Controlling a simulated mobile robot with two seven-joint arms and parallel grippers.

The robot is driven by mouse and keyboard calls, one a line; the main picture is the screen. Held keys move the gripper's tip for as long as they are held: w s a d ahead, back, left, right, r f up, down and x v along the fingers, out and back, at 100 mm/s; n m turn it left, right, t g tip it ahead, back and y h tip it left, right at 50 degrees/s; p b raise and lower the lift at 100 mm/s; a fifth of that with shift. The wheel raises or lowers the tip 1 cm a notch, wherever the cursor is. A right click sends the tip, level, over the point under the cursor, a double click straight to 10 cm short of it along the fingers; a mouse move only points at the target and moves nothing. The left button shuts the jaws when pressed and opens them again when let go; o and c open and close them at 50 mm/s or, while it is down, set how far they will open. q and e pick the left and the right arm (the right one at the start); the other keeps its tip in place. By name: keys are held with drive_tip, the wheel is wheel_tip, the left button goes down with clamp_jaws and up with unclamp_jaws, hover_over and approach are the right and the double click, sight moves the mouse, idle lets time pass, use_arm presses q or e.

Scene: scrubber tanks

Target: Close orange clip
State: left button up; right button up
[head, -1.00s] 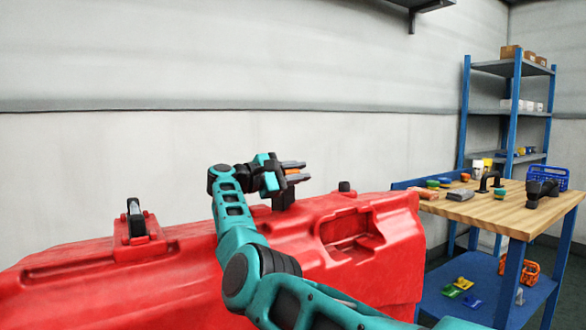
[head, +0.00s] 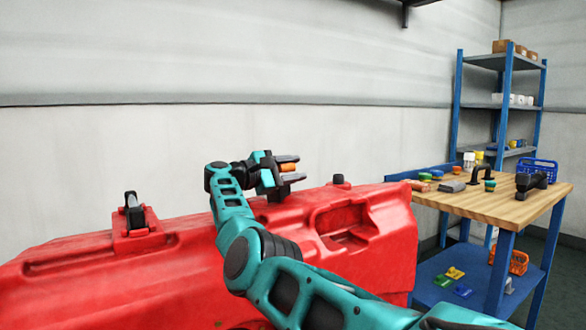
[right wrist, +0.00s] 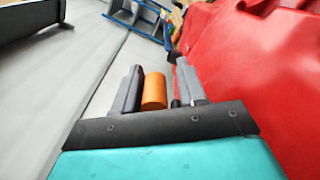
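The orange clip (head: 289,167) shows as a small orange cylinder at the top edge of the red tank (head: 80,285). My right gripper (head: 290,168) is at it, with one finger on each side. In the right wrist view the orange part (right wrist: 154,91) lies between the two grey fingers, close to the left finger and with a narrow gap to the right one. The right gripper (right wrist: 158,80) looks open around it. The clip's base is mostly hidden by the gripper. My left gripper is not in view.
A black and grey latch (head: 134,212) stands on the tank's left part, and a dark cap (head: 338,179) is right of my gripper. A wooden-topped table (head: 480,205) with tools and a blue shelf (head: 505,105) stand at the right. A pale wall is behind.

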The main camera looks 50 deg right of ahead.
drive_tip(key=shift+o, duration=0.6)
drive_tip(key=shift+r, duration=0.1)
drive_tip(key=p+v, duration=0.1)
drive_tip(key=v, duration=1)
drive_tip(key=shift+w+a+r, duration=0.1)
drive_tip(key=shift+a, duration=0.25)
drive_tip(key=shift+w+a, duration=0.15)
drive_tip(key=shift+a, duration=0.4)
